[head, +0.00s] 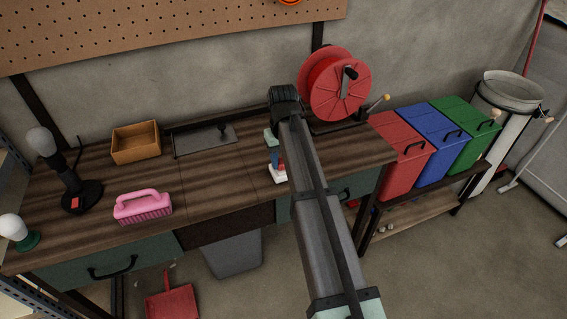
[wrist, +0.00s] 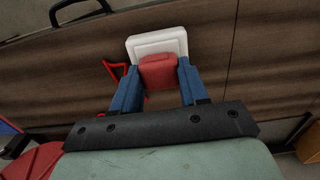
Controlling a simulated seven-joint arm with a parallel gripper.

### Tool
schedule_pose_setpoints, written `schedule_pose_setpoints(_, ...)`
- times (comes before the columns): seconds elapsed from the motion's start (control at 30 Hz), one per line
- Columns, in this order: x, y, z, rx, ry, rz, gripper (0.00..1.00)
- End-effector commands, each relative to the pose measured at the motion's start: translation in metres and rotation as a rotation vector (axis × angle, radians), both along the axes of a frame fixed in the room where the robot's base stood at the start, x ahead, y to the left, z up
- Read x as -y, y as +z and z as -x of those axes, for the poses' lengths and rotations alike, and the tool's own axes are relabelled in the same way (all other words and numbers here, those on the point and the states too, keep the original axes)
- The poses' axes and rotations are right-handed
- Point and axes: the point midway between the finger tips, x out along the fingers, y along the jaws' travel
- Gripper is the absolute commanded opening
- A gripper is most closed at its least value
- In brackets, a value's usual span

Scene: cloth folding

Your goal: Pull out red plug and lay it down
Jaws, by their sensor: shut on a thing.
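The red plug (wrist: 159,73) sits between the two blue fingers of my gripper (wrist: 157,84) in the wrist view, and the gripper is shut on it. A white square block (wrist: 157,44) is right against the far side of the plug; whether the plug is seated in it cannot be told. The plug is mostly hidden there by the fingers. A thin red shape beside the left finger in the wrist view is unclear.
The wooden workbench (head: 210,180) has clear room left of my gripper. A pink brush (head: 143,206), a wooden box (head: 136,142) and a black lamp (head: 80,195) stand further left. A red reel (head: 335,85) stands behind my arm. Red, blue and green bins (head: 402,155) are at right.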

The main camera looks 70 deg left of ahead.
Motion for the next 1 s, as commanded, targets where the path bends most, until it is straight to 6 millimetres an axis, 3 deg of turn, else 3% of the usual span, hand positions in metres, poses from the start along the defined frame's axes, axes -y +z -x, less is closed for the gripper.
schedule_pose_setpoints(1.0,0.0,0.03,0.0,0.0,0.0,-0.001,0.0)
